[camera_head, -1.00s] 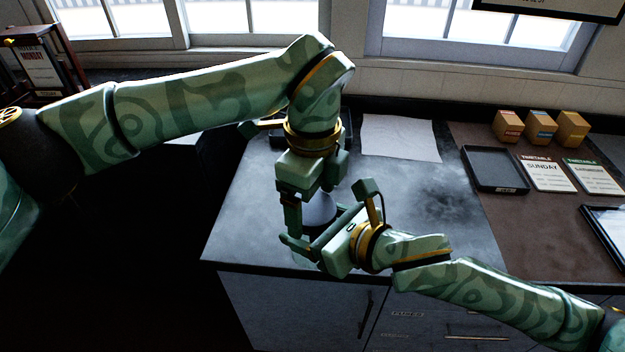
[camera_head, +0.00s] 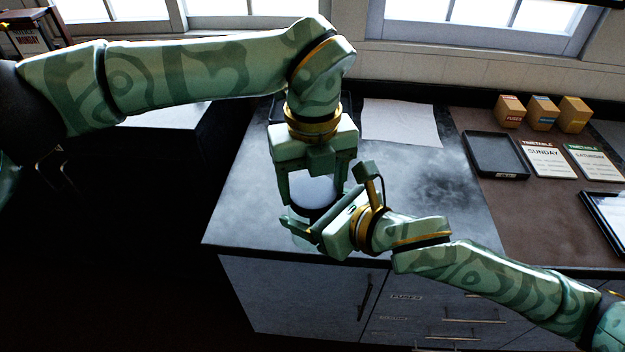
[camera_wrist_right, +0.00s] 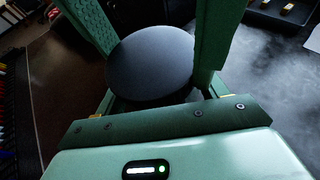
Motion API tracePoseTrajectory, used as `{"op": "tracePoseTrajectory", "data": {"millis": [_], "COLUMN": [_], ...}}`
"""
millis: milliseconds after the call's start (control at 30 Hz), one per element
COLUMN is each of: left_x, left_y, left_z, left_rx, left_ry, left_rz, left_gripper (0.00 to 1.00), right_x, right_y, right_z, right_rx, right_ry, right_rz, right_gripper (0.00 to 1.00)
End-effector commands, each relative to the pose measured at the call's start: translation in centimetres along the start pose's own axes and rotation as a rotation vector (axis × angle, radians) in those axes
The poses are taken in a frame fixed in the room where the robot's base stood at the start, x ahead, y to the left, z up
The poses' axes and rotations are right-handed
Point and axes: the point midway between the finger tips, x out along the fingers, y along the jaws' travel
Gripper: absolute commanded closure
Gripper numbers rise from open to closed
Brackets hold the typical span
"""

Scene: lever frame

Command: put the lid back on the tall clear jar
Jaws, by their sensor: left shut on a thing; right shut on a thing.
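The round lid (camera_head: 314,190) shows pale on top between the fingers of my left gripper (camera_head: 314,188), which points down and is shut on it. In the right wrist view the lid is a smooth dark disc (camera_wrist_right: 150,62). My right gripper (camera_head: 318,222) comes in from the right, low in front of the lid, and is shut on the tall clear jar. Only a faint bit of the jar (camera_head: 303,241) shows below the right gripper's finger, at the counter's front edge. The grippers hide the jar's mouth, so I cannot tell whether the lid touches it.
The grey counter top (camera_head: 440,215) is clear to the right of the grippers. A white sheet (camera_head: 401,122) lies behind. A dark tray (camera_head: 496,155), timetable cards (camera_head: 548,160) and small boxes (camera_head: 541,112) stand at the right. Drawers are below the front edge.

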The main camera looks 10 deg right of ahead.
Motion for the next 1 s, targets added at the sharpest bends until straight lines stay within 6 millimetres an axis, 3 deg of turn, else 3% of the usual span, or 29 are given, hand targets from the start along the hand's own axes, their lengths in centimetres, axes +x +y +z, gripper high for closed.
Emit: {"op": "tracePoseTrajectory", "data": {"millis": [100,333,367,433,767,1000], "left_x": [-0.1,-0.1,-0.1,-0.1,-0.5,-3.5], "left_y": [0.0,0.0,0.0,0.0,-0.1,0.0], "left_z": [0.1,0.1,0.1,0.1,0.1,0.1], "left_rx": [0.090,0.094,0.094,0.094,0.094,0.092], "left_ry": [-0.004,-0.004,-0.004,-0.004,-0.003,-0.005], "left_rz": [-0.001,-0.002,-0.002,-0.002,-0.002,-0.001], "left_gripper": [0.61,0.61,0.31,0.12,0.12,0.12], "right_x": [0.0,0.0,0.0,0.0,0.0,0.0], "right_y": [0.1,0.1,0.1,0.1,0.1,0.1], "right_z": [0.1,0.1,0.1,0.1,0.1,0.1], "right_rx": [0.000,0.000,0.000,0.000,0.000,0.000], "right_ry": [-0.002,-0.002,-0.002,-0.002,-0.003,-0.002], "right_rz": [0.003,0.004,0.004,0.004,0.003,0.002], "right_gripper": [0.92,0.92,0.92,0.92,0.92,0.92]}}
